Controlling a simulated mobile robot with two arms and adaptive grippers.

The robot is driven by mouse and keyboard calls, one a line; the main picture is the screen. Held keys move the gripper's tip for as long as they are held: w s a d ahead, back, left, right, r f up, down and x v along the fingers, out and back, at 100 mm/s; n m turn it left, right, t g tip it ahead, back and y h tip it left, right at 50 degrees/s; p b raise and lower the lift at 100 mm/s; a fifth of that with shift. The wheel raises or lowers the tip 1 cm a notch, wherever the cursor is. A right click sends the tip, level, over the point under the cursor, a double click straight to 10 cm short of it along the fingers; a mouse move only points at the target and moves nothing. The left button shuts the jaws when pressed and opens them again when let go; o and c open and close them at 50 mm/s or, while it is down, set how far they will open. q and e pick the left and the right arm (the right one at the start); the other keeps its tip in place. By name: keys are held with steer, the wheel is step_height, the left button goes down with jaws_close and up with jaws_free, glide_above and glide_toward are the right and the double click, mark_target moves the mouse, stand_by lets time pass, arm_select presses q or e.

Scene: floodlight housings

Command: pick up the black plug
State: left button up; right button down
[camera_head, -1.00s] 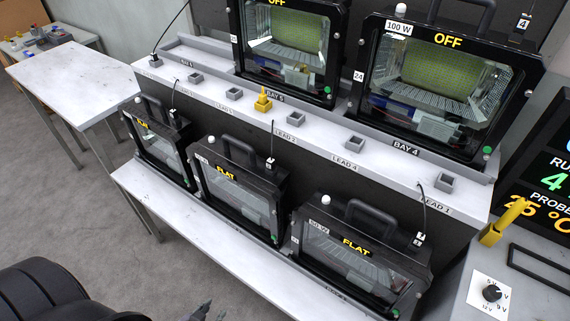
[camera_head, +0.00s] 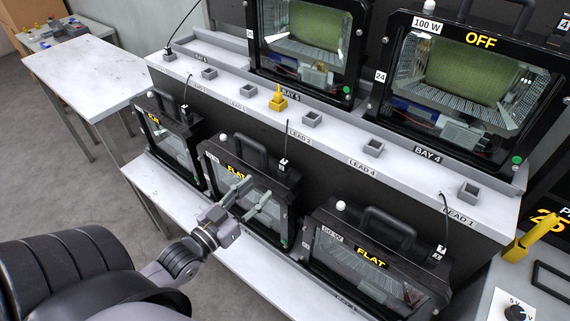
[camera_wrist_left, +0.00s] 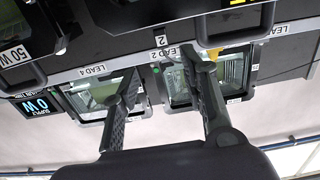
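Several small black plugs on thin cables show in the head view. One tagged 2 (camera_head: 283,165) is at the top right of the middle lower housing (camera_head: 250,190). One tagged 3 (camera_head: 438,253) is on the right lower housing, and another (camera_head: 168,54) is at the shelf's left end. My left gripper (camera_head: 252,196) is open and empty in front of the middle lower housing, left of and below the plug tagged 2. In the left wrist view its two fingers (camera_wrist_left: 158,82) are spread apart, with a tag 2 (camera_wrist_left: 161,41) beyond them. My right gripper is not in view.
A low white bench (camera_head: 140,176) carries the lower housings, marked FLAT. A white table (camera_head: 95,70) is at the left.

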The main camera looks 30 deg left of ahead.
mark_target(282, 165)
arm_select(q)
steer(key=w, duration=0.4)
steer(key=w+p, duration=0.1)
steer(key=w, duration=0.2)
steer(key=shift+d, duration=0.25)
steer(key=w+p, duration=0.1)
steer(key=w, duration=0.3)
steer(key=shift+w+r+p, duration=0.15)
steer(key=shift+w+p, duration=0.2)
steer(key=shift+w, duration=0.3)
steer(key=shift+c, duration=0.2)
jaws_close()
